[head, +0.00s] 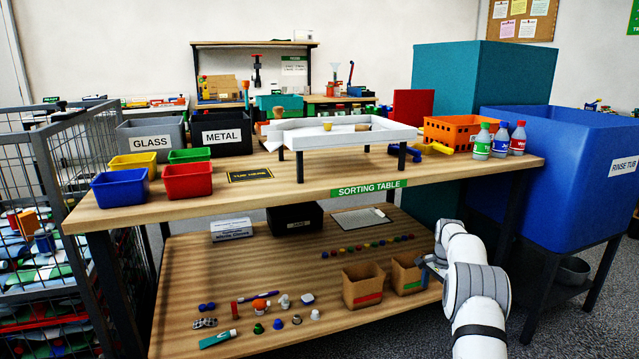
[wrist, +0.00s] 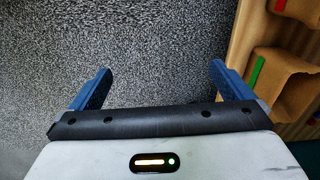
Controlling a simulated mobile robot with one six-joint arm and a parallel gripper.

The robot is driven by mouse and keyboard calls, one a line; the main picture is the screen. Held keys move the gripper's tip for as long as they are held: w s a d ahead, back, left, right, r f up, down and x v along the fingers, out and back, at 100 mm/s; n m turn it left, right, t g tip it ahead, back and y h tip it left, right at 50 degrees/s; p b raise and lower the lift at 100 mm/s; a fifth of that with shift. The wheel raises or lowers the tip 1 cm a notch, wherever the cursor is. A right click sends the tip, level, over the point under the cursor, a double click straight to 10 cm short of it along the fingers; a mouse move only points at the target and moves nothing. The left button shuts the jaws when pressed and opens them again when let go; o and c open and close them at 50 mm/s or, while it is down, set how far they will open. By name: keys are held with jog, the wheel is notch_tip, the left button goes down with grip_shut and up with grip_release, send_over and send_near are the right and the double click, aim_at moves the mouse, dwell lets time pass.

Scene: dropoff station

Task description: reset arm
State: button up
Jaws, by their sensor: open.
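My arm rises at the lower right of the head view, and my gripper (head: 428,268) is beside the right end of the lower shelf, near a cardboard box with a green stripe (head: 408,274). In the wrist view my gripper (wrist: 150,85) shows two blue fingers spread wide apart with only grey floor between them. It is open and empty. The green-striped box also shows in the wrist view (wrist: 285,75), to the right of the right finger and apart from it as far as I can tell.
The sorting table (head: 330,189) stands ahead, with a white raised tray (head: 340,136) and several bottles on top. Its lower shelf (head: 230,275) holds small items and a red-striped box (head: 362,286). A blue rinse tub (head: 570,150) stands right; a wire cage (head: 85,190) stands left.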

jog(key=s+a+r+n+p, duration=0.2)
jog(key=s+a+r+p, duration=0.25)
jog(key=r, duration=0.65)
jog(key=s+a+r+n+t+p, duration=0.15)
jog(key=s+a+r+p, duration=0.35)
jog(key=r, duration=0.7)
jog(key=s+a+r+n+g+p, duration=0.1)
jog(key=s+a+r+n+p, duration=0.35)
jog(key=r, duration=0.65)
jog(key=s+a+r+n+p, duration=0.1)
jog(key=s+r+p, duration=0.4)
jog(key=s, duration=0.5)
jog(key=s+a+r+n+t+p, duration=0.1)
jog(key=s+r+p, duration=0.4)
jog(key=s, duration=0.6)
jog(key=s+a+r+n+t+p, duration=0.1)
jog(key=s+a+r+n+p, duration=0.2)
jog(key=s+p, duration=0.4)
jog(key=s+a+r, duration=0.1)
jog(key=s+r, duration=0.1)
jog(key=s, duration=0.2)
jog(key=shift+s+a, duration=0.15)
jog(key=shift+a, duration=0.2)
